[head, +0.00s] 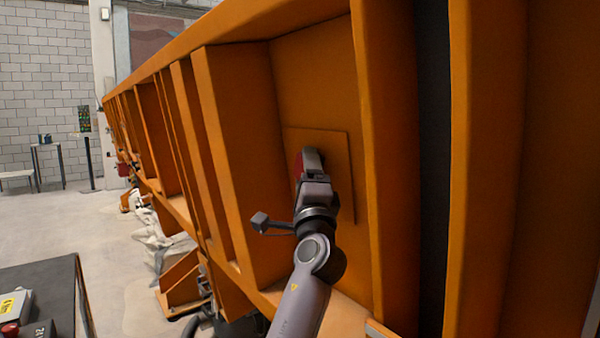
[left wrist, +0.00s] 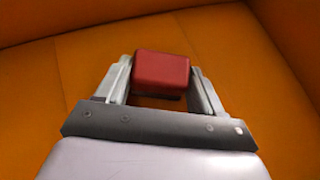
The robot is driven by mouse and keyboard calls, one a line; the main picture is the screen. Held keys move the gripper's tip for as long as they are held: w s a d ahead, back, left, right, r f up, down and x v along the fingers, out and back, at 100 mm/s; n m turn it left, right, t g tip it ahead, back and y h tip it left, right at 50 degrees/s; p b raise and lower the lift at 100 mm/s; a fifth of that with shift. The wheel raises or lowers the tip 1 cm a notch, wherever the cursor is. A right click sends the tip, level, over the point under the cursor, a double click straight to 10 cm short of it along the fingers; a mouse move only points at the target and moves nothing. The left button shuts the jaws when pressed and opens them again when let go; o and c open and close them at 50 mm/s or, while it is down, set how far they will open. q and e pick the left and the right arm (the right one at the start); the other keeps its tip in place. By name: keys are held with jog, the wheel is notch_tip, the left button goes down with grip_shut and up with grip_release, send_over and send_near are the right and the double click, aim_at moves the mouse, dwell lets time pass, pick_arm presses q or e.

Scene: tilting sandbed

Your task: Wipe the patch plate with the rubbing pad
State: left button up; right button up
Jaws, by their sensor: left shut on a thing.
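The patch plate (head: 338,165) is a flat orange square on the recessed orange wall of the sandbed, between two upright ribs. My left gripper (head: 309,160) is in front of the plate's left part and covers some of it. It is shut on the red rubbing pad (left wrist: 161,74), which sits between the two fingers in the left wrist view. In the head view only a thin red edge of the pad (head: 298,168) shows beside the gripper. I cannot tell whether the pad touches the plate. My right gripper is in neither view.
Orange ribs (head: 235,165) stand out on the left of the recess, and a thick upright (head: 385,150) on the right. A dark table (head: 50,285) with a small box (head: 14,305) is at lower left. Open floor (head: 60,225) lies beyond.

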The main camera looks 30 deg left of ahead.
pick_arm(q)
jog(key=d, duration=0.1)
jog(key=s+d, duration=0.1)
jog(key=d, duration=0.1)
jog(key=s+d, duration=0.1)
jog(key=d, duration=0.1)
jog(key=shift+b, duration=0.35)
jog(key=s, duration=0.1)
jog(key=s+a+p, duration=0.1)
jog(key=s, duration=0.1)
jog(key=s+a+f+p, duration=0.1)
jog(key=s, duration=0.1)
jog(key=shift+s+a, duration=0.2)
dwell(0.4)
